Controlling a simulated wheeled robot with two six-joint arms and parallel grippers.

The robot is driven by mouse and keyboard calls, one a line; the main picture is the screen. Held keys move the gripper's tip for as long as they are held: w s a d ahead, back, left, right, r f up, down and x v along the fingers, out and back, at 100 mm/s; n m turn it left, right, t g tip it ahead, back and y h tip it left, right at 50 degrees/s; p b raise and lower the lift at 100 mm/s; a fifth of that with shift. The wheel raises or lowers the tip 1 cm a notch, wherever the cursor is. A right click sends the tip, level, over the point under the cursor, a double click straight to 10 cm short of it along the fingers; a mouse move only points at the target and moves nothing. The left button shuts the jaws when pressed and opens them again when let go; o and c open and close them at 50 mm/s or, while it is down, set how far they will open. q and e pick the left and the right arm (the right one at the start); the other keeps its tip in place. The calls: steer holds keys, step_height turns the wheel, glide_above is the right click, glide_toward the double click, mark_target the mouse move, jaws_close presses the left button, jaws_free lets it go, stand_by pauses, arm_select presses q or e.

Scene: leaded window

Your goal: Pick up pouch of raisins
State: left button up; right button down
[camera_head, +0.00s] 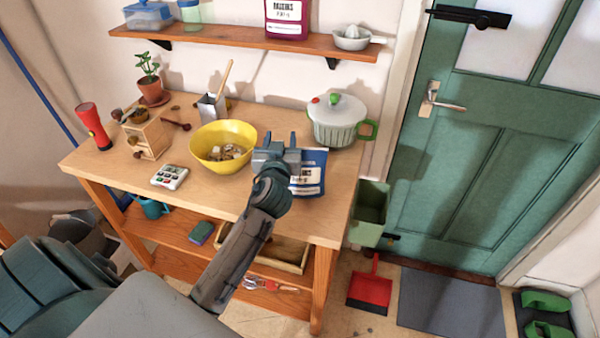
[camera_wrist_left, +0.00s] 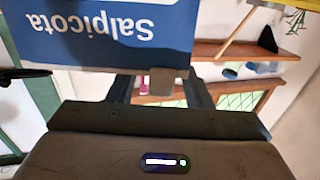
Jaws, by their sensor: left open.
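The pouch of raisins (camera_head: 287,18) is dark magenta with a white label reading RAISINS. It stands on the wall shelf in the head view, its top cut off by the frame edge. My left gripper (camera_head: 278,143) is open over the workbench, well below and in front of that pouch. It is close to a blue and white pouch (camera_head: 309,172), which it partly covers. In the left wrist view, a blue pack (camera_wrist_left: 110,30) with upside-down lettering "Salpicota" fills the upper left, near the open fingers (camera_wrist_left: 160,85). My right gripper is not in view.
The shelf (camera_head: 235,43) also holds a blue-lidded box (camera_head: 149,17), a jar and a juicer (camera_head: 352,38). On the workbench (camera_head: 110,165), a yellow bowl (camera_head: 210,137) is left of my gripper and a lidded pot (camera_head: 337,120) is right. The front left bench edge is clear.

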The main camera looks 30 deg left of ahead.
arm_select(q)
steer(key=shift+w+a+f, duration=0.1)
steer(key=shift+w+a, duration=0.15)
steer(key=shift+w, duration=0.2)
steer(key=shift+c, duration=0.3)
steer(key=shift+s, duration=0.1)
steer(key=c, duration=0.3)
jaws_close()
